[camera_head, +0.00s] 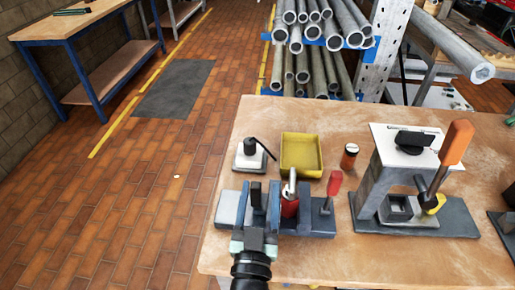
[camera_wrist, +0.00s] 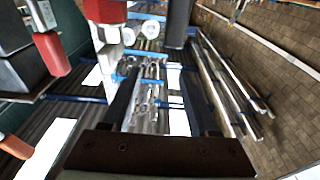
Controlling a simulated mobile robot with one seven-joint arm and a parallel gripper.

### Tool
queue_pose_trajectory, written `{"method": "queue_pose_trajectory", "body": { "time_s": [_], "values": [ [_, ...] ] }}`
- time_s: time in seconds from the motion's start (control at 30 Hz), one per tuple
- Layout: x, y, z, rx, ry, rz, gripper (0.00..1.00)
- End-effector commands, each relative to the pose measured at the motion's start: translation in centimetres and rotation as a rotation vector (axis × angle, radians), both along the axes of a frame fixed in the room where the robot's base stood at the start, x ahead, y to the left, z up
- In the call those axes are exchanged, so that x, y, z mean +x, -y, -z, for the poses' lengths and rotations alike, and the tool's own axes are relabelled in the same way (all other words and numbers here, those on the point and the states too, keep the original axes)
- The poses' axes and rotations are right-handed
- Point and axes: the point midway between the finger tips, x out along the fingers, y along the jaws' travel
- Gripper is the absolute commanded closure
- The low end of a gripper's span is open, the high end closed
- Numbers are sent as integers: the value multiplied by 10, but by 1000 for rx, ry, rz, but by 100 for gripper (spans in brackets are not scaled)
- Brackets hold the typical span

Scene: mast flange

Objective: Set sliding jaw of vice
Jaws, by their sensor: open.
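The vice (camera_head: 322,222) stands near the table's left front corner, a blue-grey body on a base. A dark upright post (camera_head: 256,194) rises from its left part. A red cylinder with a metal top (camera_head: 290,207) stands at its middle, and a red-handled lever (camera_head: 334,184) at its right. My gripper (camera_head: 254,236) is open at the vice's near side, close to the post. In the wrist view, the open fingers (camera_wrist: 155,85) show empty space between them. The post (camera_wrist: 178,22) and red cylinder (camera_wrist: 105,10) show at the top edge. Contact with the post cannot be told.
A yellow tray (camera_head: 301,172), a small grey device (camera_head: 251,160) and an orange-brown jar (camera_head: 349,156) stand behind the vice. A press-like fixture with an orange handle (camera_head: 455,143) stands to the right. Bare wooden tabletop (camera_head: 390,262) lies in front.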

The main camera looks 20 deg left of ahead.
Motion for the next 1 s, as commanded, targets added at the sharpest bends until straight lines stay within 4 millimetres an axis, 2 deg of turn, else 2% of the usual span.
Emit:
{"method": "queue_pose_trajectory", "body": {
  "time_s": [0.03, 0.2, 0.33, 0.43, 0.63, 1.0],
  "values": [
    [-11, -1, -2, -9, -36, -4, 40],
    [-40, 0, 21, -30, -105, -6, 40],
    [-52, 1, 33, -41, -129, -6, 40],
    [-52, 1, 36, -42, -132, -5, 40],
    [-32, -4, 36, -42, -131, -5, 40],
    [31, -23, 37, -40, -129, -5, 40]
  ]
}}
